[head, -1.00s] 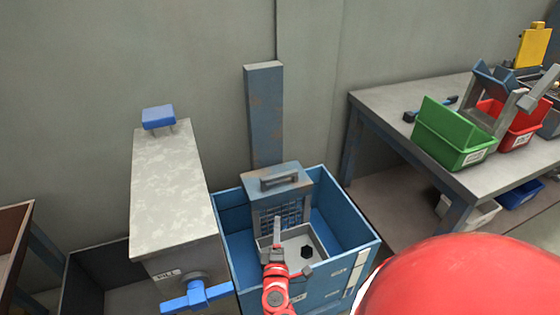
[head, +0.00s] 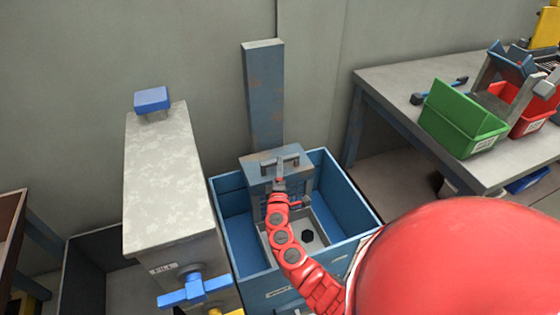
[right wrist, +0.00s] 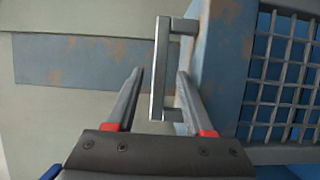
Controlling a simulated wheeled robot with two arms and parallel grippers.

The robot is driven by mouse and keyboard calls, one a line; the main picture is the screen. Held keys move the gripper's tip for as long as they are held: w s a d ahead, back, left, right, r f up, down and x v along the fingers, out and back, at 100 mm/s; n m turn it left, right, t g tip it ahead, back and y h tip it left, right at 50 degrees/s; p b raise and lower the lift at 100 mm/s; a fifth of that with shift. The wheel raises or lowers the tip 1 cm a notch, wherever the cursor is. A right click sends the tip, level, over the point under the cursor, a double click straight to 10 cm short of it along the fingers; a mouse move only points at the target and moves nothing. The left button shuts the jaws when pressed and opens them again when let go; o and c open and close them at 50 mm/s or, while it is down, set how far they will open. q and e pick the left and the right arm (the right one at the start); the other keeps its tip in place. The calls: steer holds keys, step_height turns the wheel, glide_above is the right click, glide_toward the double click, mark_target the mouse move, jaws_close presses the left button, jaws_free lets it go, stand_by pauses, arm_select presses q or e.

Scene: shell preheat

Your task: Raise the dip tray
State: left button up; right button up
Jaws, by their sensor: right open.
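The dip tray (head: 318,226) is a pale grey tray with a dark hexagonal piece in it, low inside a blue open-topped tank (head: 345,185). Behind it stands a worn blue-grey carriage (head: 262,160) with a mesh front (right wrist: 282,75) and a grey bar handle (head: 281,163) on top. My right gripper (head: 280,182) is at the carriage's upper front, by the handle. In the right wrist view its fingers are open, and the handle bar (right wrist: 160,60) shows between them. I cannot tell whether they touch it. My left gripper is not in view.
A rusty blue post (head: 264,95) rises behind the carriage. Left of the tank stands a tall grey cabinet (head: 165,180) with a blue valve handle (head: 195,291). A bench (head: 385,88) with green and red bins is at right.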

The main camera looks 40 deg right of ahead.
steer(key=shift+x, duration=1.95)
steer(key=shift+c, duration=0.3)
jaws_close()
